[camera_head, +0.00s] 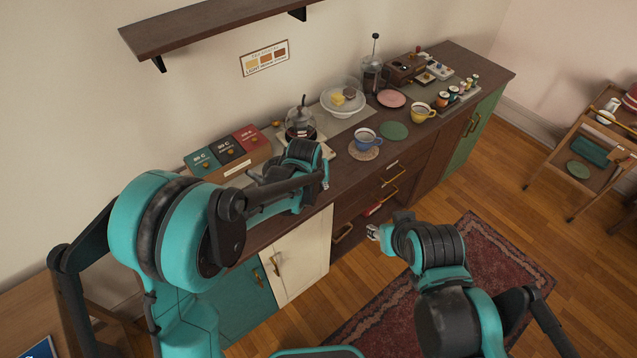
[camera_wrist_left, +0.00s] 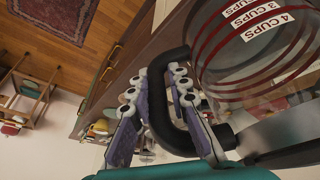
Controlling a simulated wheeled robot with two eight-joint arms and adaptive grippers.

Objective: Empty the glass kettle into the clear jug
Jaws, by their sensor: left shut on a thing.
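The glass kettle (camera_head: 300,120) has a dark lid knob and dark contents low inside. It stands upright at the back of the counter, just beyond my left wrist, which hides its lower front. In the left wrist view, a glass vessel with red rings and cup labels (camera_wrist_left: 262,45), seemingly the kettle, fills the upper right. My left gripper (camera_wrist_left: 156,80) is shut on its black handle (camera_wrist_left: 165,115). The head view does not show these fingers clearly. My right gripper (camera_head: 373,232) is in front of the drawers, away from the counter things; its opening is unclear. I cannot make out the clear jug.
Tea boxes (camera_head: 230,152) stand left of the kettle. To its right are a cake stand (camera_head: 335,105), a French press (camera_head: 373,75), a blue cup (camera_head: 366,139), a yellow cup (camera_head: 420,112) and plates. A shelf (camera_head: 205,28) hangs above. A drawer (camera_head: 372,209) stands open.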

